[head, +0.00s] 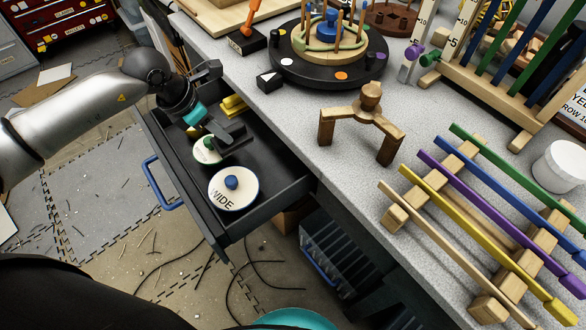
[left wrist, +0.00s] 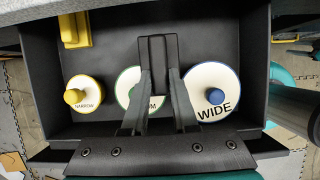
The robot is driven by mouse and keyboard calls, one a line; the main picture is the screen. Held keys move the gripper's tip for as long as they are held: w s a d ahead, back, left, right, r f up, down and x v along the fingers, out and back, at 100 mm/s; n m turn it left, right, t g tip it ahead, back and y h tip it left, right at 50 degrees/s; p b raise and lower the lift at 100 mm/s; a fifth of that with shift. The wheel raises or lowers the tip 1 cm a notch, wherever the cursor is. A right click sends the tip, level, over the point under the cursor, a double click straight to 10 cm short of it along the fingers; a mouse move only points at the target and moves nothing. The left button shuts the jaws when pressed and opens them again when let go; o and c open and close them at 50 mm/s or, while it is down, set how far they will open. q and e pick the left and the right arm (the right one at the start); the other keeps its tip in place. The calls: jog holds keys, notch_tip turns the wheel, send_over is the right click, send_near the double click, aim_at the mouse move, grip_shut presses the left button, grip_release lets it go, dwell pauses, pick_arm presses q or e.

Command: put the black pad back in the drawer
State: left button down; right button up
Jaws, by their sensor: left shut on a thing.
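My left gripper (head: 222,136) reaches down into the open dark drawer (head: 268,210) and is shut on the black pad (head: 236,130). In the left wrist view the pad (left wrist: 158,48) shows as a dark slab between the two fingers (left wrist: 161,80). The pad is over the drawer, above or beside the green-knobbed disc (head: 207,150), which it and the fingers partly cover. I cannot tell whether the pad touches the drawer floor. My right gripper is not in view.
The drawer also holds a WIDE disc (head: 233,190) with a blue knob, a NARROW disc (left wrist: 83,94) with a yellow knob and a yellow block (head: 234,105). A wooden stand (head: 366,115) and a rack of coloured bars (head: 480,220) occupy the grey worktop (head: 330,170).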

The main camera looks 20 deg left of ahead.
aim_at(239, 141)
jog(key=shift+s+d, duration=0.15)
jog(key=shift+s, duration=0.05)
